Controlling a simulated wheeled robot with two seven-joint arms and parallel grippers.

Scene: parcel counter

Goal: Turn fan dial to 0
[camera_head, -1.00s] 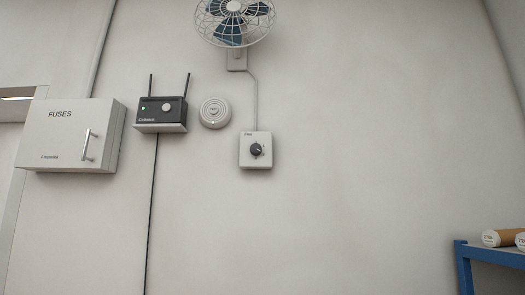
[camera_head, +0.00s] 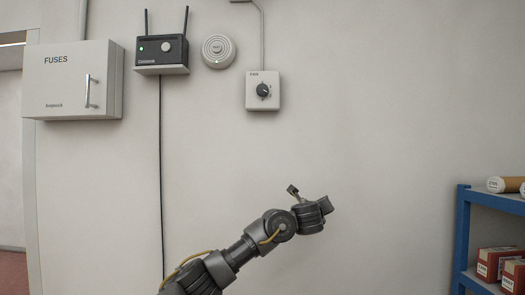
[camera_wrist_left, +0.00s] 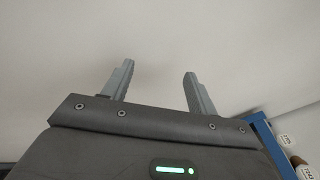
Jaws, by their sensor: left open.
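The fan dial (camera_head: 263,89) is a dark round knob on a pale square wall box (camera_head: 253,103) in the head view. A cable runs up from the box. The dial's markings are too small to read. My left gripper (camera_head: 309,194) is raised in front of the wall, below and to the right of the dial box in the picture, apart from it. In the left wrist view its two grey fingers (camera_wrist_left: 157,82) are spread with nothing between them, facing bare wall. My right gripper is not in view.
Left of the dial box on the wall are a round white device (camera_head: 218,50), a black router (camera_head: 162,50) with two antennas, and a fuse box (camera_head: 72,80). A blue shelf (camera_head: 462,235) with red boxes (camera_head: 495,262) stands at right. The wall around the dial box is clear.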

